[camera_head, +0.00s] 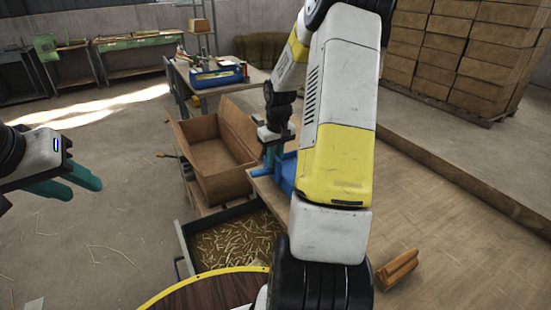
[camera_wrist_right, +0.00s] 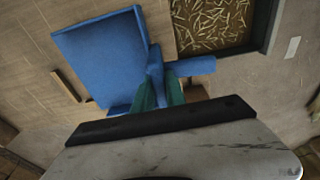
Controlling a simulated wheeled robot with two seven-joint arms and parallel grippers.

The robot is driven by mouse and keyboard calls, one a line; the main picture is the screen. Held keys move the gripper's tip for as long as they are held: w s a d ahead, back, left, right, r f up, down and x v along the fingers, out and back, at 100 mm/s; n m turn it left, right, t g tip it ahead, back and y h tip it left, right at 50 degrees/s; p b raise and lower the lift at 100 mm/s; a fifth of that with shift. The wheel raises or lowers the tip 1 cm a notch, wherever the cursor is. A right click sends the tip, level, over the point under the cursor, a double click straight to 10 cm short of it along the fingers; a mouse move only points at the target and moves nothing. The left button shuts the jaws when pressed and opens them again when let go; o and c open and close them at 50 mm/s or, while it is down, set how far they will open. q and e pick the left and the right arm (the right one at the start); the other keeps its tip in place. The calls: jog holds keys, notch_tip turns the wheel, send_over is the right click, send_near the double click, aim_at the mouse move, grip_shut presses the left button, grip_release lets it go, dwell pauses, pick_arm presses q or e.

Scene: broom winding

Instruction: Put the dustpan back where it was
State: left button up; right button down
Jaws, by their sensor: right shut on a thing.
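The blue dustpan (camera_head: 288,174) is partly hidden behind my right arm, beside a wooden table top in the head view. In the right wrist view the dustpan (camera_wrist_right: 98,60) shows its broad flat blue part and a narrower part between my fingers. My right gripper (camera_wrist_right: 160,90) has green fingers on both sides of that narrow part and is shut on it. The right gripper also shows in the head view (camera_head: 272,155), pointing down. My left gripper (camera_head: 86,188) is at the left edge, with its teal fingers apart and empty.
A brown open box (camera_head: 215,165) stands behind a tray of wood shavings (camera_head: 236,242). A round dark table (camera_head: 205,292) with a yellow rim is at the front. A small wooden block (camera_head: 398,268) lies at right. Stacked boxes (camera_head: 465,45) stand behind; the left floor is mostly clear.

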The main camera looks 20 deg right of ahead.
send_near(292, 179)
jog(key=shift+w+a+f, duration=0.2)
jog(key=shift+w+f, duration=0.05)
jog(key=shift+f, duration=0.05)
jog(key=shift+s+d+f, duration=0.1)
jog(key=shift+f, duration=1.7)
jog(key=c, duration=1.4)
grip_release()
jog(key=shift+f, duration=0.1)
jog(key=shift+o, duration=0.2)
notch_tip(292, 179, up, 12)
jog(key=s, duration=0.1)
jog(key=s+a+r+t, duration=0.2)
jog(key=s+a+r, duration=0.6)
jog(key=a+r, duration=0.45)
jog(key=s+a+r+t+y, duration=0.2)
jog(key=s+a, duration=0.8)
jog(key=s, duration=0.3)
jog(key=shift+a+r+t, duration=0.3)
jog(key=shift+a+t, duration=0.05)
jog(key=shift+t, duration=0.05)
